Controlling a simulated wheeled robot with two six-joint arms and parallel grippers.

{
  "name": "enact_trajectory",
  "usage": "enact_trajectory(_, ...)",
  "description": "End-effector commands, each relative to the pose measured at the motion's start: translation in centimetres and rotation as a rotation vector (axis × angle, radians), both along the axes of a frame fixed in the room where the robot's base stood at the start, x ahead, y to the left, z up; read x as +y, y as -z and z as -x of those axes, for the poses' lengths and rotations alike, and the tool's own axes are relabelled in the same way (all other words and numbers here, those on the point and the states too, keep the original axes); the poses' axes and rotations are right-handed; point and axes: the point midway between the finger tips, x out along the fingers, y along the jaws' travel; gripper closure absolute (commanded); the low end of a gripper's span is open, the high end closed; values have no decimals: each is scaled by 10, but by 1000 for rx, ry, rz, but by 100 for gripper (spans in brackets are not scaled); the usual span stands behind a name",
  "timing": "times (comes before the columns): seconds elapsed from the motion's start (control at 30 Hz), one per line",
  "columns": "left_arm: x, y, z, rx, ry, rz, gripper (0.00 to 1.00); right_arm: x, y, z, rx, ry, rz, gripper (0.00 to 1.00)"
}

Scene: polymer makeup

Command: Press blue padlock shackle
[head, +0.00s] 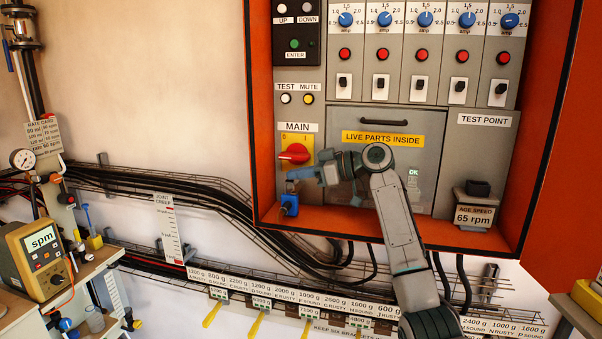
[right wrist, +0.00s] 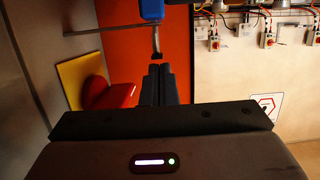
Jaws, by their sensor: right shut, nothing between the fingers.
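The blue padlock (head: 289,208) hangs below the red MAIN rotary switch (head: 295,154) on its yellow plate. In the right wrist view the padlock's blue body (right wrist: 151,10) is at the top edge, partly cut off. Its grey shackle (right wrist: 156,38) points toward my fingers and ends in a dark tip. My right gripper (head: 291,175) comes in from the right, just above the padlock. Its dark fingers (right wrist: 159,68) are together and empty, in line with the shackle tip. I cannot tell whether they touch it. My left gripper is out of view.
The orange cabinet wall (head: 262,130) is close on the left of the padlock. A grey LIVE PARTS cover (head: 400,160) lies behind my right arm. Cables (head: 200,190) run below the cabinet. A thin rod (right wrist: 103,30) crosses beside the padlock in the wrist view.

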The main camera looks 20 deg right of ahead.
Motion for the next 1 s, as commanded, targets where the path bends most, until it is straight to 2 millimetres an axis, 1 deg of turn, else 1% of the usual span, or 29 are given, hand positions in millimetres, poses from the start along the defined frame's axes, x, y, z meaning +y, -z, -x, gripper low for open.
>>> enact_trajectory(0.07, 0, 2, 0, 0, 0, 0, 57, 0, 3, 0, 0, 0, 0, 100)
enact_trajectory(0.27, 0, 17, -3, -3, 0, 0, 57, -1, 22, 0, 0, 0, -1, 100)
enact_trajectory(0.43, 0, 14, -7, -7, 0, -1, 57, -1, 21, 0, 1, 0, -1, 100)
enact_trajectory(0.67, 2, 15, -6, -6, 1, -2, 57, -3, 21, 1, 2, 1, 0, 100)
enact_trajectory(0.77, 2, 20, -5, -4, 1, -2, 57, -10, 21, 5, 1, 3, 2, 100)
enact_trajectory(0.87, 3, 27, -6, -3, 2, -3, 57, -24, 18, 15, 0, 5, 2, 100)
enact_trajectory(1.0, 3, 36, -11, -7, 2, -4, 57, -48, 10, 31, -1, 5, 2, 100)
